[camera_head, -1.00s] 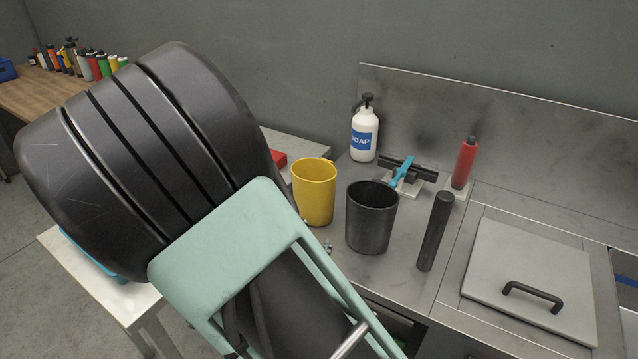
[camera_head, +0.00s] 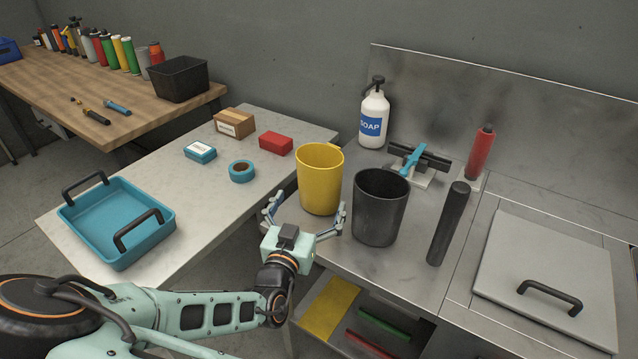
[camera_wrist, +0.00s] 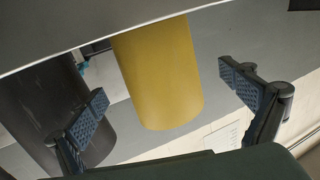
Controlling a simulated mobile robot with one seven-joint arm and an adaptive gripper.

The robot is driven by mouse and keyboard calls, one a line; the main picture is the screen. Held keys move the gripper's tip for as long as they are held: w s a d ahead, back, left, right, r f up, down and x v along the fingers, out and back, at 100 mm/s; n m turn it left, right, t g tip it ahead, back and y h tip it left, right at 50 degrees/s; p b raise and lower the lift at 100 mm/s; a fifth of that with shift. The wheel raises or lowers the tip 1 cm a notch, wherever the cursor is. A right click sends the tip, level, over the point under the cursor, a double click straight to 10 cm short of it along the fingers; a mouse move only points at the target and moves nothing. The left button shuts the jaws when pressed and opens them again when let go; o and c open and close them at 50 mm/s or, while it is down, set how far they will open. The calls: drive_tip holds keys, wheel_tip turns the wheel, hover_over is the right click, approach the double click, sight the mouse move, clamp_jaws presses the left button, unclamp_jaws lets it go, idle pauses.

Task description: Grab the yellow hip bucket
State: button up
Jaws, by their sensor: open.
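The yellow bucket (camera_head: 320,182) stands upright on the steel counter, near its left edge. My gripper (camera_head: 306,214) is open in front of it, with one finger to each side of the bucket's lower part in the head view. In the wrist view the bucket (camera_wrist: 160,75) lies between and beyond the open gripper fingers (camera_wrist: 165,105), and the gripper holds nothing. I cannot tell whether either finger touches the bucket.
A black bucket (camera_head: 378,208) stands close to the right of the yellow one, and a dark cylinder (camera_head: 447,225) is beyond it. A soap bottle (camera_head: 373,118) and a blue-handled tap (camera_head: 420,162) are behind. A white table (camera_head: 190,222) with a blue tray (camera_head: 118,222) stands left.

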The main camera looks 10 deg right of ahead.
sight(319, 155)
drive_tip(key=shift+x, duration=2.8)
drive_tip(key=shift+c, duration=0.6)
drive_tip(key=shift+r, duration=0.1)
drive_tip(key=c, duration=1.3)
drive_tip(key=shift+r, duration=0.2)
wheel_tip(319, 155, up, 9)
drive_tip(key=shift+d+p, duration=0.2)
drive_tip(key=shift+p, duration=0.7)
